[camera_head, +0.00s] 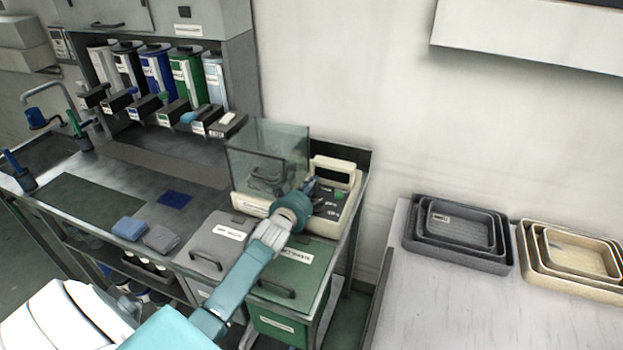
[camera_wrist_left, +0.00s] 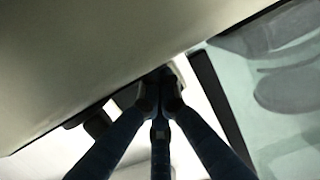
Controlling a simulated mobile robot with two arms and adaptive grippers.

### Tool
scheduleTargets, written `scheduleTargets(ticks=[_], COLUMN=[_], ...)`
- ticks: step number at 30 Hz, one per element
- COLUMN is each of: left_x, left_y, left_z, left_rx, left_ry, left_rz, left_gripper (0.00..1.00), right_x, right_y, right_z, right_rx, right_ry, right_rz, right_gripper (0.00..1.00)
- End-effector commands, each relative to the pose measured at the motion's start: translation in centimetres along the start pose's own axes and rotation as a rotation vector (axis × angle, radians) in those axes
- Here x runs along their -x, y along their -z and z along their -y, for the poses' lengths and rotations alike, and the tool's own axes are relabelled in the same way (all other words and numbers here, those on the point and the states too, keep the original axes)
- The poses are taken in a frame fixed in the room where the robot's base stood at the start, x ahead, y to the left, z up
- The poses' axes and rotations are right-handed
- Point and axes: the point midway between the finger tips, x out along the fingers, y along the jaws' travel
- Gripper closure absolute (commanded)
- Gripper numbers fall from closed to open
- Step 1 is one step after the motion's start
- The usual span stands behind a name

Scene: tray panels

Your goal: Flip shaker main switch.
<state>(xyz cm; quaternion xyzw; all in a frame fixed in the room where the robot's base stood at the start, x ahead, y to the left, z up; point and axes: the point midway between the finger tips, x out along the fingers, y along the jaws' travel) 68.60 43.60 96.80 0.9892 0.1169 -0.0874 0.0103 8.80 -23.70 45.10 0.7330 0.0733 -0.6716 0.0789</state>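The shaker (camera_head: 333,211) is a beige benchtop machine with a clear raised cover (camera_head: 268,158) and a dark control panel with a green button on its right part. My left gripper (camera_head: 312,188) is at the shaker, beside the cover and in front of the panel. In the left wrist view its dark fingers (camera_wrist_left: 162,84) converge with their tips together, close to a beige surface. A small dark part (camera_wrist_left: 97,124) shows beside them. I cannot make out the main switch or whether the tips touch it. My right gripper is out of view.
Waste bins with lids (camera_head: 293,262) stand below the shaker's front. Several coloured canisters (camera_head: 158,73) line the back of the bench. Stacked grey trays (camera_head: 412,241) and beige trays (camera_head: 528,262) sit on a pale table at right. A gap separates bench and table.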

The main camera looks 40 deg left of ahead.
Motion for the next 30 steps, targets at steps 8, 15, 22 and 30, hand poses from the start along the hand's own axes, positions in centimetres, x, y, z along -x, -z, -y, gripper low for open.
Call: scheduleTargets(ticks=[8, 15, 22, 30], left_x=[-0.7, -0.7, 1.0, 6.8], left_y=[0.0, 0.0, -0.1, 0.1], left_z=[0.0, 0.1, 0.0, 0.0], left_rx=[0.001, 0.0, 0.0, -0.001], left_ry=[0.001, 0.001, 0.0, 0.0], left_rz=[0.04, 0.039, 0.041, 0.042], left_gripper=[1.0, 1.0, 1.0, 1.0], right_x=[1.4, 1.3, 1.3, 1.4], right_y=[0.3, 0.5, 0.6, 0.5], right_z=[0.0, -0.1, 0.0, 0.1], right_rx=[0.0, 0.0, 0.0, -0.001], right_ry=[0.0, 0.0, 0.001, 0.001], right_rz=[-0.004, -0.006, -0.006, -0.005], right_gripper=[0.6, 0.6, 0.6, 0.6])
